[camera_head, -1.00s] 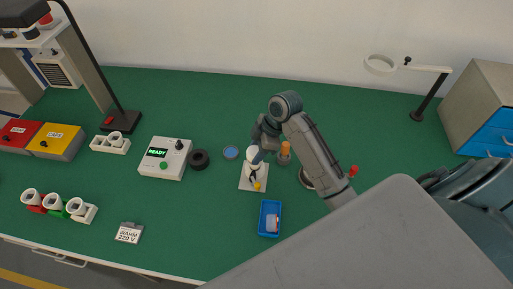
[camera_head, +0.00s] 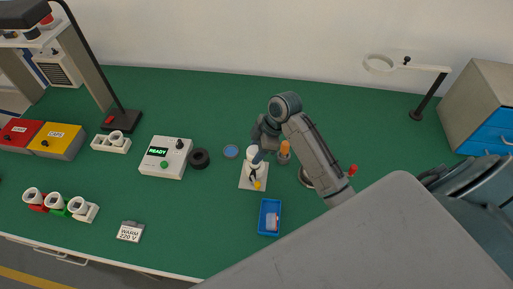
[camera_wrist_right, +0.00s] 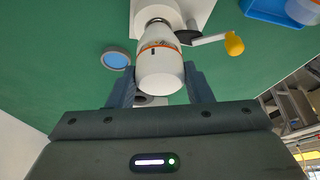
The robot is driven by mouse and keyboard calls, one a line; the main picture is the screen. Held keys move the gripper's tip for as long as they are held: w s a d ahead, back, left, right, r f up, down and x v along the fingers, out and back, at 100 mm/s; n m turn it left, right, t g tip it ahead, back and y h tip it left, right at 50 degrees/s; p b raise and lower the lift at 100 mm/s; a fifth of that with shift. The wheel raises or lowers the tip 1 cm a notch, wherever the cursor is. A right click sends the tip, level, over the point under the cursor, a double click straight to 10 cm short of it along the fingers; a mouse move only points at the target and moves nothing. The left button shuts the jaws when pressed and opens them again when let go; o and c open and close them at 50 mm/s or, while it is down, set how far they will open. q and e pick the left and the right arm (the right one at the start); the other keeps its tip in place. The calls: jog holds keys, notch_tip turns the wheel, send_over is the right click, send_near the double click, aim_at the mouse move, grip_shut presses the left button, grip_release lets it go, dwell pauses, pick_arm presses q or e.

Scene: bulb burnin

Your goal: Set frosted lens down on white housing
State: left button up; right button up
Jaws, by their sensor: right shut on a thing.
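The frosted lens (camera_wrist_right: 160,74) is a white, rounded piece held between the fingers of my right gripper (camera_wrist_right: 160,84) in the right wrist view. The white housing (camera_wrist_right: 155,17) is directly beyond it, in line with it, with an orange band (camera_wrist_right: 158,44) where the two meet. They look touching, but I cannot tell whether the lens is fully seated. The housing stands in a white fixture (camera_wrist_right: 187,10) with a yellow-knobbed lever (camera_wrist_right: 234,43). In the head view, my right gripper (camera_head: 259,153) is over the fixture plate (camera_head: 248,184) and partly hides both pieces. My left gripper is not in view.
A blue disc (camera_head: 231,151) and a black ring (camera_head: 199,159) lie left of the fixture. A blue tray (camera_head: 262,231) is in front of it. An orange-handled tool (camera_head: 285,148) stands close on the right. A tester reading READY (camera_head: 165,171) is farther left. The green bench front is mostly clear.

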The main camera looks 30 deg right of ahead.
jog(key=shift+f, duration=0.6)
dwell(0.8)
jog(key=o, duration=1)
jog(key=b+v, duration=0.2)
jog(key=v, duration=0.9)
jog(key=shift+f, duration=0.15)
